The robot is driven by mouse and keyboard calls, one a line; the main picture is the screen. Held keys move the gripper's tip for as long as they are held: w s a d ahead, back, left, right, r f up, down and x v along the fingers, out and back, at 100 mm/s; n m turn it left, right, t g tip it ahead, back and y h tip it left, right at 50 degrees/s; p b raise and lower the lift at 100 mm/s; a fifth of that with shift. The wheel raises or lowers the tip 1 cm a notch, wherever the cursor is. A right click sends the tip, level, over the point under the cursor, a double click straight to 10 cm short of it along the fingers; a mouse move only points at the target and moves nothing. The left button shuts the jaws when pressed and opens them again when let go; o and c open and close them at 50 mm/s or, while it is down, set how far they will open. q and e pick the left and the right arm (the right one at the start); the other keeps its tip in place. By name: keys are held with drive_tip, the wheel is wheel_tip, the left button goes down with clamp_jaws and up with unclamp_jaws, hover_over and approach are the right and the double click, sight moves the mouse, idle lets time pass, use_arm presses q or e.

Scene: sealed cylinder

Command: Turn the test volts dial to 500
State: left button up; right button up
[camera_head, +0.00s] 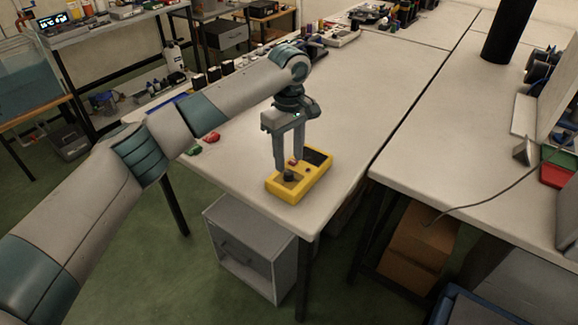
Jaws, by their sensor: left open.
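A yellow tester box (299,188) with a dark face lies on the white table near its front corner. A dark round knob (290,176) sits on its near part, and a small red part (294,161) shows near the middle. I cannot read any dial markings at this size. My left gripper (288,168) points down over the tester with its fingers apart. Its fingertips are close to the tester's face; I cannot tell whether they touch it. The dial may be partly hidden by the fingers. My right gripper is not in view.
The white table (345,105) is clear around the tester, with several bottles and tools along its far left edge. Red and green small items (210,137) lie to the left. A second table (440,150) stands right, past a narrow gap. A grey cabinet (250,247) stands below.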

sight(289, 173)
use_arm(q)
drive_tip(key=shift+f, duration=2.35)
drive_tip(key=shift+c, duration=0.2)
clamp_jaws()
